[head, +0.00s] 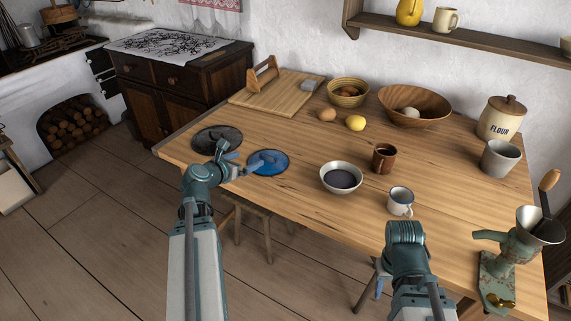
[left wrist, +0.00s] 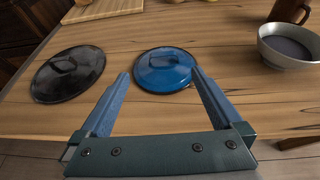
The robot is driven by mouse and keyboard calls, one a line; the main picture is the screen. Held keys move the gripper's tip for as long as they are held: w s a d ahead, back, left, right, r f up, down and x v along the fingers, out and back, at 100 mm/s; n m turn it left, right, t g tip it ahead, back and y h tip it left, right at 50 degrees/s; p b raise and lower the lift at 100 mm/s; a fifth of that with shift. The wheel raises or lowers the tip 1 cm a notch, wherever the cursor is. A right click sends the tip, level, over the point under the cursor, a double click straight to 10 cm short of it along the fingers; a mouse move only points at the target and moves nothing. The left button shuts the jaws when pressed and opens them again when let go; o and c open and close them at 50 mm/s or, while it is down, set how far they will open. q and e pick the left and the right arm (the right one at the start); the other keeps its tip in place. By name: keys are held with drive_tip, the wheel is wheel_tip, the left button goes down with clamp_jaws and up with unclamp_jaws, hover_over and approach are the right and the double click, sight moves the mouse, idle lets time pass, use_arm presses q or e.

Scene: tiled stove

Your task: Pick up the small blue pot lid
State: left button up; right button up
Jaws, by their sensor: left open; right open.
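The small blue pot lid (head: 268,162) lies flat on the wooden table near its front edge, with a blue handle on top. It also shows in the left wrist view (left wrist: 164,70). My left gripper (head: 237,160) is open and empty. In the left wrist view, its blue fingers (left wrist: 161,78) point toward the lid, one at each side of its near part. I cannot tell whether they touch it. A larger black lid (head: 217,140) lies left of the blue one. My right gripper (head: 379,287) is mostly hidden by its own arm, below the table's front edge.
A bowl with dark contents (head: 341,178), a brown mug (head: 384,158) and a white mug (head: 400,201) stand right of the lid. A cutting board (head: 280,95) lies behind. A grinder (head: 505,260) is at the right corner.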

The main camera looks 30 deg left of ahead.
use_arm(q)
drive_tip(key=b, duration=0.3)
approach(268, 153)
drive_tip(key=x, duration=0.3)
drive_tip(key=shift+w+a+r, duration=0.1)
drive_tip(key=shift+w+a, duration=0.15)
drive_tip(key=shift+a, duration=0.05)
drive_tip(key=shift+w, duration=0.5)
drive_tip(key=shift+w+d+f+b, duration=0.15)
drive_tip(key=shift+w+f+b, duration=0.2)
drive_tip(key=shift+f+b, duration=0.2)
drive_tip(key=b+x, duration=0.2)
drive_tip(key=x, duration=0.1)
drive_tip(key=shift+w+d+f, duration=0.15)
drive_tip(key=shift+w+f, duration=0.05)
drive_tip(key=shift+f, duration=0.2)
drive_tip(key=shift+w+f, duration=0.1)
drive_tip(key=shift+w, duration=0.2)
drive_tip(key=shift+c, duration=0.4)
drive_tip(key=c, duration=1.4)
drive_tip(key=shift+r, duration=0.25)
